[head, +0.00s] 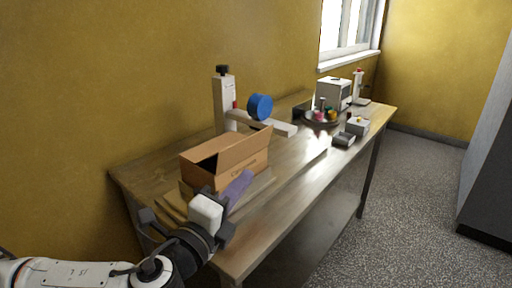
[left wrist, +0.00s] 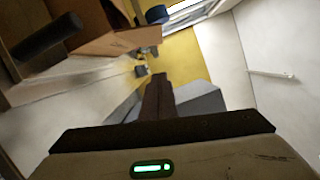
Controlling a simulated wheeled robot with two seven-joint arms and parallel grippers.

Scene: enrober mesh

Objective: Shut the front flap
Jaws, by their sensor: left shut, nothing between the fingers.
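An open brown cardboard box (head: 240,167) stands near the left end of the workbench. Its dark inside shows from above, with cardboard panels raised around the opening; I cannot tell for sure which is the front flap. The box also shows at the upper left of the left wrist view (left wrist: 97,43), with a cardboard panel sticking out to the right. My right gripper is not in view.
The workbench (head: 300,178) runs along the yellow wall. Behind the box stands a white upright device (head: 226,100) with a blue roll (head: 260,107). Farther along are a tray of small coloured things (head: 320,121) and a white machine (head: 333,94).

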